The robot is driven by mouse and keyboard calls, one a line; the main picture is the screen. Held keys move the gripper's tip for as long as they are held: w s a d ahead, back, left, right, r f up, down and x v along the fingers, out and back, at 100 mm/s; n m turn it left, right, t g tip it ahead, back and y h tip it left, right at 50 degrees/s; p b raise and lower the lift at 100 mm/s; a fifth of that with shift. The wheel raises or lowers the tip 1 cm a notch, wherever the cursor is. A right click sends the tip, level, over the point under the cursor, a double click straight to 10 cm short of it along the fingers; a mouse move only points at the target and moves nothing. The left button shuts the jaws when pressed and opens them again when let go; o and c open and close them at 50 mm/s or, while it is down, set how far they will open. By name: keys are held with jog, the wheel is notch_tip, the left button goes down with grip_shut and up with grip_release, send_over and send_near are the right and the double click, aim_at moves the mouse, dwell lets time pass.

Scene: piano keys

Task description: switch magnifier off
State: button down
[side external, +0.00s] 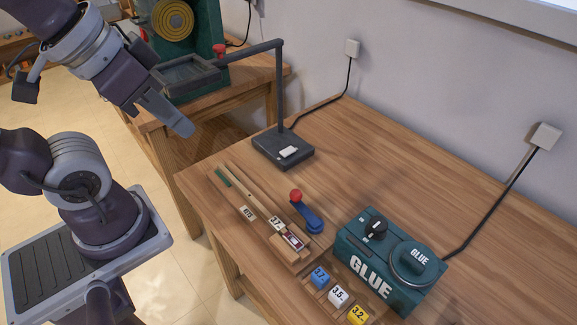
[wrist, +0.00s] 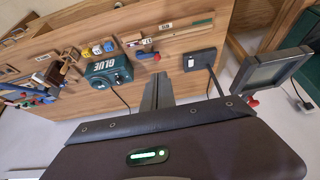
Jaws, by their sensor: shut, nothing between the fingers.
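The magnifier stands at the back left of the wooden table in the side view. It has a dark base (side external: 268,143) with a white rocker switch (side external: 288,152), an upright post and arm, and a rectangular lens frame (side external: 186,74) with a red knob (side external: 219,50). In the wrist view the base (wrist: 204,55), the switch (wrist: 191,62) and the lens frame (wrist: 272,70) lie right of the fingers. My gripper (side external: 184,129) is shut and empty, in the air left of the base and below the lens frame; its fingers also show in the wrist view (wrist: 158,82).
A green glue machine (side external: 385,262) stands at the front right. A blue lever with a red ball (side external: 308,218), a wooden rail piece (side external: 250,205) and several numbered blocks (side external: 338,297) lie nearby. A cord runs from the base to a wall socket (side external: 352,47). The table's back right is clear.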

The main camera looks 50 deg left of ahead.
jog(key=w+a+r+n+g, duration=0.15)
jog(key=w+n, duration=0.25)
jog(key=w, duration=0.4)
jog(key=n+g, duration=0.4)
jog(key=n, duration=1)
send_over(284, 152)
notch_tip(284, 152, down, 16)
jog(key=shift+w, duration=0.15)
jog(key=shift+f, duration=0.1)
notch_tip(284, 152, down, 14)
jog(key=shift+r, duration=0.1)
